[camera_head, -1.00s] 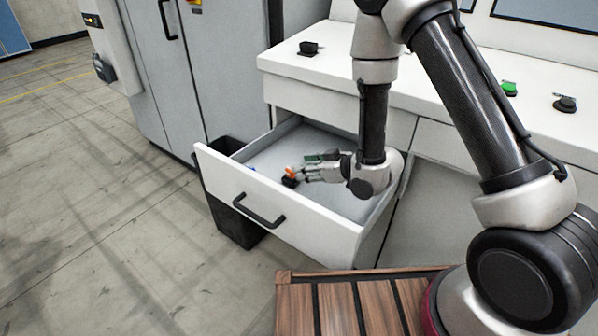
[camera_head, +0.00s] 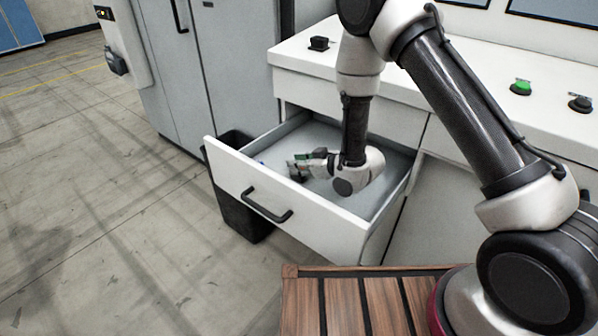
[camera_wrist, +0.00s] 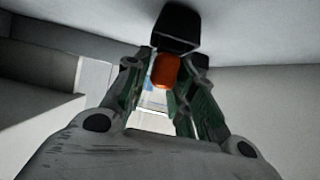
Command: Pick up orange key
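The orange key (camera_wrist: 165,70) sits between my fingertips in the wrist view, with a black block-like part (camera_wrist: 178,27) just beyond it. In the head view only a small reddish bit of it (camera_head: 291,165) shows at the fingertips, and my gripper hides the rest. My gripper (camera_head: 300,165) is low inside the open white drawer (camera_head: 232,178), pointing left. In the wrist view both fingers (camera_wrist: 166,84) lean inward and appear to touch the orange part on both sides.
Drawer walls surround my gripper closely. A dark bin (camera_head: 237,215) stands beside the drawer. The white console top (camera_head: 440,98) carries a green button (camera_head: 520,87) and black knobs (camera_head: 580,103). A slatted wooden surface (camera_head: 345,305) is in front.

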